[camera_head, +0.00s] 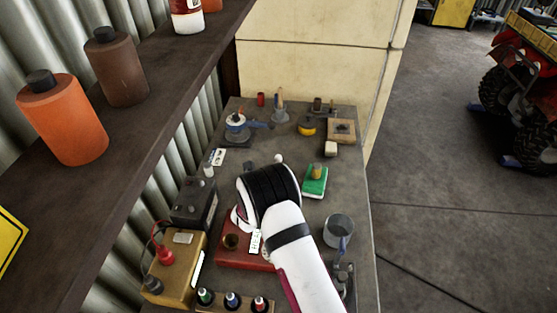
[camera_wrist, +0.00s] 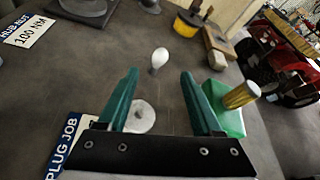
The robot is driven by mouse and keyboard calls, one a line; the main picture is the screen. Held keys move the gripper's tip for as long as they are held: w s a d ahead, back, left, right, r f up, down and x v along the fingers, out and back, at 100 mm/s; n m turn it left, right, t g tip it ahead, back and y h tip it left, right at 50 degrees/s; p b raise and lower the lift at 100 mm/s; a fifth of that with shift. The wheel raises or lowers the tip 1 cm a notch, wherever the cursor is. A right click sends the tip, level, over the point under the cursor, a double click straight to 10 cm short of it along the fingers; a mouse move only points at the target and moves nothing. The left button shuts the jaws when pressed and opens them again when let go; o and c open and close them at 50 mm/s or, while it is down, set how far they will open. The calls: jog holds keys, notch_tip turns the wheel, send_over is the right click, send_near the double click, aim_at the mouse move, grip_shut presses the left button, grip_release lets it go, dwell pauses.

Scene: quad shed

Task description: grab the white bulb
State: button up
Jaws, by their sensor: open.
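The white bulb (camera_wrist: 160,57) stands on the dark bench top in the wrist view, just beyond the gap between my fingertips. In the head view the bulb (camera_head: 278,158) is a small white spot just past the black end of my arm. My gripper (camera_wrist: 160,74) has two green fingers spread apart with nothing between their tips. The bulb is roughly centred between the fingers and apart from them. In the head view my arm hides the fingers.
A green block (camera_wrist: 222,112) with a brass-coloured cylinder (camera_wrist: 241,95) stands close by my right finger. A white disc (camera_wrist: 140,117) and a "PLUG JOB" card (camera_wrist: 62,145) lie below the left finger. A grey cup (camera_head: 338,230) and a red tray (camera_head: 236,261) flank my arm.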

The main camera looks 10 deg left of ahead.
jog(key=x, duration=0.5)
jog(key=shift+w, duration=0.35)
grip_shut()
